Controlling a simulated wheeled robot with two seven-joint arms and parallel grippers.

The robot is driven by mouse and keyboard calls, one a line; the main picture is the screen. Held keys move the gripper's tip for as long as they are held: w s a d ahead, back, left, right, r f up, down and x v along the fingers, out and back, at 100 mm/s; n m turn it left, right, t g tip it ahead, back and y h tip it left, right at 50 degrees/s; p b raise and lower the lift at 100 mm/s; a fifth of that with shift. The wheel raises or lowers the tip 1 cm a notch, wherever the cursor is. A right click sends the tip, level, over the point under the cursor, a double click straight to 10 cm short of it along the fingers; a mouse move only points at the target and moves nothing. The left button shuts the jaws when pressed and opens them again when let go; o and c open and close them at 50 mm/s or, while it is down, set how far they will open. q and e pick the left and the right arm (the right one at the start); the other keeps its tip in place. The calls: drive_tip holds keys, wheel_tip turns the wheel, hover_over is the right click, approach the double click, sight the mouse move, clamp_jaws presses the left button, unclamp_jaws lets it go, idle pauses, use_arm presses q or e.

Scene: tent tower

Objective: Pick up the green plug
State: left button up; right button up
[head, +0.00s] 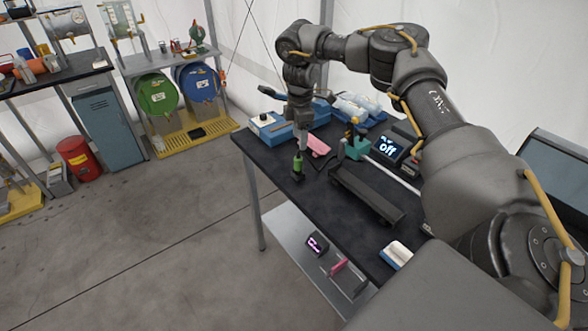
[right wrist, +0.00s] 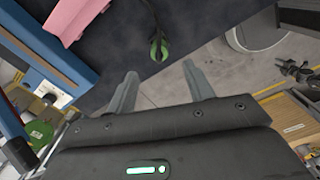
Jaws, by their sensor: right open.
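The green plug (head: 297,163) stands near the left edge of the dark workbench (head: 262,170), on a small black base. It also shows in the right wrist view (right wrist: 158,47), beyond my fingertips, with a dark part behind it. My right gripper (head: 302,143) hangs down just above the plug in the head view. In the right wrist view my right gripper (right wrist: 160,80) has its two fingers spread, with nothing between them. The plug is in line with the gap between the fingers and looks apart from them. My left gripper is not in view.
A pink object (head: 318,146) lies close to the right of the plug. A blue box (head: 270,127) stands behind, and a long black tray (head: 365,193) lies to the right. Floor is open left of the bench.

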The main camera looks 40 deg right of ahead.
sight(299, 152)
drive_tip(key=shift+w+f, duration=0.35)
drive_tip(key=shift+f, duration=0.1)
drive_tip(key=shift+w, duration=0.15)
drive_tip(key=shift+f, duration=0.25)
drive_tip(key=f, duration=0.3)
drive_tip(key=f+p, duration=0.1)
drive_tip(key=shift+s+f, duration=0.15)
drive_tip(key=shift+s, duration=0.1)
drive_tip(key=shift+w+f, duration=0.1)
drive_tip(key=shift+f, duration=0.25)
drive_tip(key=shift+s+f+p, duration=0.2)
drive_tip(key=shift+f+p, duration=0.15)
drive_tip(key=shift+p, duration=0.2)
wheel_tip(299, 152, down, 4)
drive_tip(key=shift+r+p, duration=0.15)
drive_tip(key=shift+p, duration=0.55)
drive_tip(key=shift+f, duration=0.4)
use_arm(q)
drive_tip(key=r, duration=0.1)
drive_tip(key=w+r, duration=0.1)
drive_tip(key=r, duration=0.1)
